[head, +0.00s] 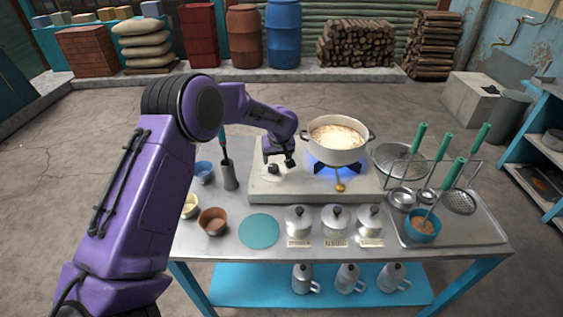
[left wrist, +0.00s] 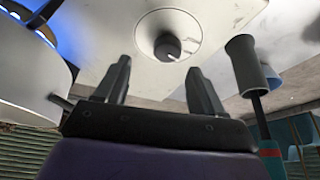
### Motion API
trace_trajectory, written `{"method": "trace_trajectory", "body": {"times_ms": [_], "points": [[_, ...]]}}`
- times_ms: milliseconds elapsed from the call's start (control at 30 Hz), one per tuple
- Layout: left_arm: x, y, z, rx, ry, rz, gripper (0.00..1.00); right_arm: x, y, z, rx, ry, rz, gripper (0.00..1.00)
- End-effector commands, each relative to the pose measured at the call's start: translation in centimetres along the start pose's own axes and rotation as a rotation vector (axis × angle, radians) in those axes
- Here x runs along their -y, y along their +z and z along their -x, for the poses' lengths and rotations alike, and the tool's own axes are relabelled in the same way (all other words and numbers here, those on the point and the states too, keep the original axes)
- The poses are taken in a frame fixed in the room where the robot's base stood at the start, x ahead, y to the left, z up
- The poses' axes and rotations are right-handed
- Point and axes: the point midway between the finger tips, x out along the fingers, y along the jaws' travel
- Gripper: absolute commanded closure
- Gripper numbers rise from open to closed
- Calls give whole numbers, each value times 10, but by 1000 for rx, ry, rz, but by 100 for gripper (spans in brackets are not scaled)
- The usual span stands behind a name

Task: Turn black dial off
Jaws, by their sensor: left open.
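The black dial (head: 273,168) sits on the left part of the pale stove slab (head: 372,188), partly covered by my gripper in the head view. In the left wrist view the dial (left wrist: 167,47) shows on a round pale plate, beyond and between my two fingertips. My left gripper (head: 280,161) is over the dial, pointing down, with its fingers (left wrist: 160,80) apart and nothing between them. Contact with the dial is not visible. A blue flame (head: 336,167) burns under a white pot (head: 338,139) of pale food. My right gripper is not in view.
A brass-coloured knob (head: 340,187) is at the slab's front. A grey holder (head: 229,177) with a utensil stands left of the slab. Lidded metal pots (head: 335,218) and a teal disc (head: 259,231) are in front. A rack with green-handled utensils (head: 452,176) stands to the right.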

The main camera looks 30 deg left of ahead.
Motion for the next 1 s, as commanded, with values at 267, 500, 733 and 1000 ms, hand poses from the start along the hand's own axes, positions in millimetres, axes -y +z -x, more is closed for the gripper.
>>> {"method": "trace_trajectory", "body": {"times_ms": [267,500,733,1000], "points": [[-8,-4,-59,13,-13,-4,31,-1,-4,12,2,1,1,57],[-14,-5,-70,15,-14,-11,31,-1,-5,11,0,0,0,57],[-14,-5,-70,15,-14,-11,77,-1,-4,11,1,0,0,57],[-14,-6,-70,13,-13,-14,87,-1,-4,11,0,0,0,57]]}}
